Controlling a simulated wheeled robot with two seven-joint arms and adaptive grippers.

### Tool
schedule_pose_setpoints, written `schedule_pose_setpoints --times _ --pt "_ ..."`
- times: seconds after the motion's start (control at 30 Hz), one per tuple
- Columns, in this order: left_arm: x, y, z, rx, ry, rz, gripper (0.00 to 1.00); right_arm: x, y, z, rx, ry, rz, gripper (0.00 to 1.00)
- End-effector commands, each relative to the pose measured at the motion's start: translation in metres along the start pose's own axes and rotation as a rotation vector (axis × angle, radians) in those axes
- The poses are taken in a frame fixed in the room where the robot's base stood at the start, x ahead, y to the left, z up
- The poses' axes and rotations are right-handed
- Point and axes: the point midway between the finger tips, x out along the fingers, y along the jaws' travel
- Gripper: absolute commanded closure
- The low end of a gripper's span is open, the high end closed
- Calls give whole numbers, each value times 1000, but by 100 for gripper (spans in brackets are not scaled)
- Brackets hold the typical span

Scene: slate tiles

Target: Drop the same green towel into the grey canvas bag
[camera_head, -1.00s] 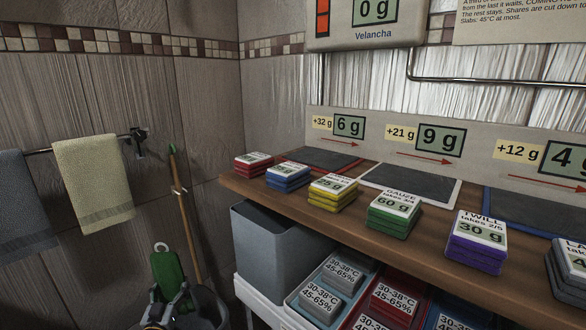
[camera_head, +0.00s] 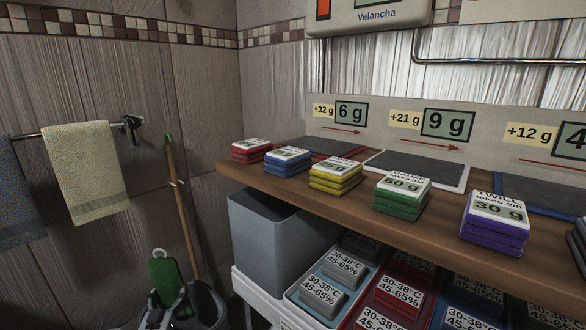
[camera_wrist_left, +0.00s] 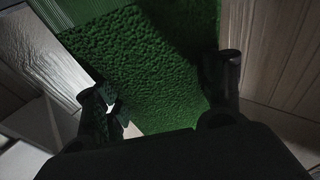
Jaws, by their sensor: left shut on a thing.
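The green towel (camera_head: 164,270) is a folded green bundle in my left gripper (camera_head: 166,314), at the bottom left of the head view. In the left wrist view the towel (camera_wrist_left: 150,60) fills the space between the two dark fingers of my left gripper (camera_wrist_left: 160,98), which is shut on it. A grey open-topped container (camera_head: 272,248), which looks like the grey canvas bag, stands under the shelf's left end, to the right of the gripper and apart from it. Its inside is dark and its bottom is hidden. My right gripper is not in view.
A wooden shelf (camera_head: 320,205) carries several stacks of coloured, labelled slabs. Trays with grey labelled blocks (camera_head: 345,264) stand right of the container. A pale yellow towel (camera_head: 88,175) and a dark one (camera_head: 18,200) hang on a wall rail. A wooden pole (camera_head: 180,205) stands behind my gripper.

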Motion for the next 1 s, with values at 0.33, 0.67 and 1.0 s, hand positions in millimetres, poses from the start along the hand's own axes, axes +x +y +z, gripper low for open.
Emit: schedule_pose_setpoints --times 0.33,0.67,1.0 --pt "0 0 0 0 1 0 57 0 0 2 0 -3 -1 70" --pt "0 0 0 0 1 0 6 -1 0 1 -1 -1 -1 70" --pt "0 0 -1 1 0 0 6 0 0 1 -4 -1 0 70"
